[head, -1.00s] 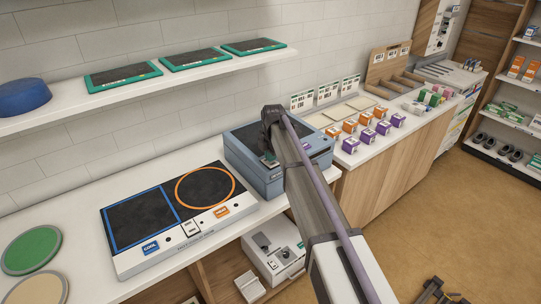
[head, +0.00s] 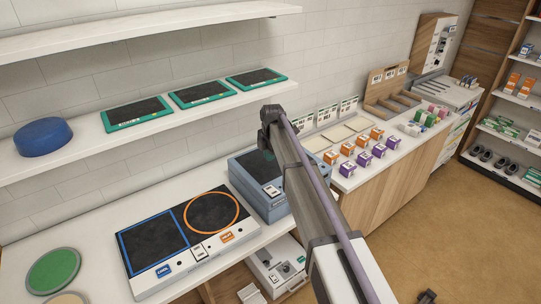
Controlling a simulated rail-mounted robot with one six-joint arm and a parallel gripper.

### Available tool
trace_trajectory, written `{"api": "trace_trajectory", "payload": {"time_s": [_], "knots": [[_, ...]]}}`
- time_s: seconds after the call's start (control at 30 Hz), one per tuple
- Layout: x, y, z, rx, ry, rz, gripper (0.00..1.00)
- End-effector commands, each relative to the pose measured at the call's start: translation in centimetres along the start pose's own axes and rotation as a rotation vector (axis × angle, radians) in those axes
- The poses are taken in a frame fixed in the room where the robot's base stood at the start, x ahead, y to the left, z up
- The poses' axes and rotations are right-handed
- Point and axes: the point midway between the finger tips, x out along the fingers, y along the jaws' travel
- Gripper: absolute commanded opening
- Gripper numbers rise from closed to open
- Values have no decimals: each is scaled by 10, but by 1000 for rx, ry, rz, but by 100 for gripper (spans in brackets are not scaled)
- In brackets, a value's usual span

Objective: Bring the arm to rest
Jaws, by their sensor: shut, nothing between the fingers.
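My arm rises from the bottom of the head view to a dark joint at the middle and folds back toward me. A small dark part at the bottom edge, right of the arm, appears to be the tip of my gripper (head: 428,296). It is shut and empty, over the floor, apart from the counter and everything on it. Most of the gripper is cut off by the frame edge.
A two-zone panel (head: 157,245) and a blue-grey device (head: 274,207) stand on the counter (head: 92,224); the arm covers part of the device. Small orange and purple boxes (head: 363,158) stand farther right. A wall shelf (head: 75,155) holds green-edged trays. The floor (head: 440,225) at right is clear.

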Motion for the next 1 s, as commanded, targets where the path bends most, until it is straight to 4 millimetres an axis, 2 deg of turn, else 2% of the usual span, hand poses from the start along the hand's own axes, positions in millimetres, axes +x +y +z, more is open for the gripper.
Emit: {"api": "trace_trajectory", "payload": {"time_s": [0.17,0.27,0.37,0.4,0.47,0.57,0.6,0.67,0.7,0.8,0.9,1.0], "knots": [[2,0,0,0,0,0,0],[2,0,0,61,0,0,0],[1,-4,-2,297,1,-7,0],[0,-17,-7,445,-1,-12,0],[2,-51,-20,713,-5,-20,0],[32,-138,-43,1226,-22,-35,0],[48,-178,-53,1434,-32,-39,0],[71,-234,-67,1703,-47,-42,0],[87,-270,-76,1853,-57,-43,0],[122,-343,-96,2083,-76,-44,0],[150,-385,-105,2121,-80,-44,0],[157,-387,-100,2134,-80,-43,0]]}}
